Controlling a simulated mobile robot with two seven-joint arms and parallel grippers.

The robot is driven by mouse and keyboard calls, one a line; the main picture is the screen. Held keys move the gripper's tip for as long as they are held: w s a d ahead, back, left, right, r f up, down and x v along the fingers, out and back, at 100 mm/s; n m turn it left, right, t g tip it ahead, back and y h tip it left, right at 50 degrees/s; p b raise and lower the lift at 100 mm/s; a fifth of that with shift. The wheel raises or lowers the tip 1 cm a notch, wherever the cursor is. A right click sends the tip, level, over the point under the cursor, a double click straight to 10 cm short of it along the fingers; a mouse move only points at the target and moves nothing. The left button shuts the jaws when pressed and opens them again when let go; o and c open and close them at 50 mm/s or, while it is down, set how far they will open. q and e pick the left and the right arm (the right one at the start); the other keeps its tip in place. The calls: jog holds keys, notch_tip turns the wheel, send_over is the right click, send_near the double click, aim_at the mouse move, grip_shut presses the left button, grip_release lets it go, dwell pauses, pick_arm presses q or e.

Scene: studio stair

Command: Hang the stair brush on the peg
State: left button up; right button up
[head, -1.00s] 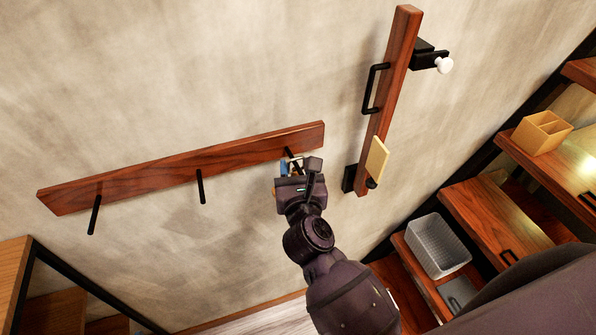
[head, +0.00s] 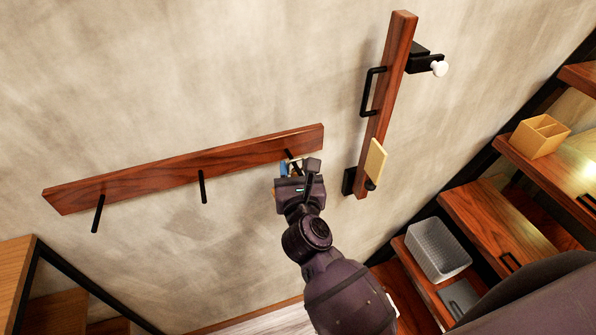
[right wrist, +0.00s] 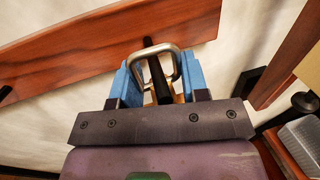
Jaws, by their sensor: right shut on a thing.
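A wooden rail (head: 150,180) with black pegs is fixed to the wall. Its left peg (head: 98,213) and middle peg (head: 202,186) are bare. My right gripper (head: 297,177) is at the right peg (head: 291,157), which also shows in the right wrist view (right wrist: 158,82). Its blue fingers are shut on the stair brush, whose silver wire loop (right wrist: 177,62) stands up between them. The loop overlaps the peg in the right wrist view; I cannot tell whether the peg passes through it. The rest of the brush is mostly hidden. My left gripper is out of view.
Right of the gripper, a wooden post (head: 388,95) carries a black handle (head: 368,92), a white knob (head: 439,69) and a cream block (head: 376,160). Stair treads at right hold a grey basket (head: 438,250) and a tan box (head: 540,136).

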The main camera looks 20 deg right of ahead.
jog(key=shift+w+f, duration=0.1)
jog(key=shift+w, duration=0.15)
jog(key=o, duration=1.1)
jog(key=shift+s, duration=0.1)
